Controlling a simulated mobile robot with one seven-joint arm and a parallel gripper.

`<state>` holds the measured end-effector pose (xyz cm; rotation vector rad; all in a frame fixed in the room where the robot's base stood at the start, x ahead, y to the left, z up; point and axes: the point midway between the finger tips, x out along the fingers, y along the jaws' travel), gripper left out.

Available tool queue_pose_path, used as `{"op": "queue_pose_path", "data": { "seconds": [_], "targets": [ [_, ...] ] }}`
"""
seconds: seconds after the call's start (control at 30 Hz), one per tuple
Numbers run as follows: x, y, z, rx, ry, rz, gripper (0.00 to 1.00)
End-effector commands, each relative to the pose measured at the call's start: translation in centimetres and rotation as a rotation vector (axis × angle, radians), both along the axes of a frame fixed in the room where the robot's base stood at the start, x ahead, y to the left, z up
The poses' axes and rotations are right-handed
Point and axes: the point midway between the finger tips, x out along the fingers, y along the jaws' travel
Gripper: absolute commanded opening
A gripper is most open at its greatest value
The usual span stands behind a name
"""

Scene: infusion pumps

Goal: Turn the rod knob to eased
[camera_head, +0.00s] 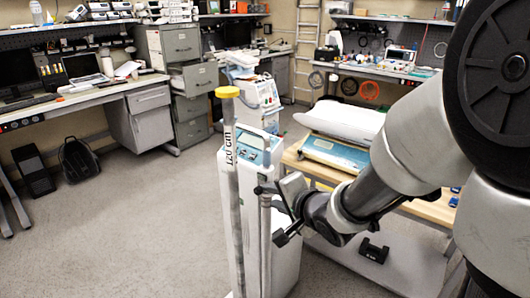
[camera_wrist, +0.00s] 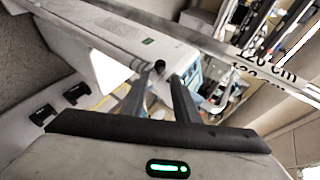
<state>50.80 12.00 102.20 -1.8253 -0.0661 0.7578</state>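The tall grey rod (camera_head: 232,190) with a yellow cap (camera_head: 234,92) and a "120 cm" mark stands in front of a white pump unit (camera_head: 238,165). The marked rod crosses the upper right of the wrist view (camera_wrist: 225,52). My gripper (camera_head: 272,213) is close to the rod, beside a shorter grey post. In the wrist view my gripper's two fingers (camera_wrist: 163,78) are apart, with a gap between them. A small dark round knob (camera_wrist: 160,66) shows between or just beyond the tips; I cannot tell whether they touch it. The knob is not clear in the head view.
A wooden-topped cart (camera_head: 430,208) with a blue-green device (camera_head: 335,152) stands right of the pump, under my arm. Another pump (camera_head: 262,97) stands behind. Filing cabinets (camera_head: 183,45) and benches line the walls.

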Motion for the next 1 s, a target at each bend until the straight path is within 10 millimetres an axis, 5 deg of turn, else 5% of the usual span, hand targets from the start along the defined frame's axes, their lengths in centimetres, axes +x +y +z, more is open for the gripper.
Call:
{"op": "queue_pose_path", "data": {
  "seconds": [0.4, 0.8, 1.0],
  "targets": [
    [5.7, 2.9, -3.4, -0.001, -0.001, 0.002, 0.28],
    [6.3, 3.2, -3.6, 0.0, -0.001, 0.001, 0.28],
    [6.3, 3.1, -3.6, 0.0, -0.001, 0.001, 0.0]
  ]
}}
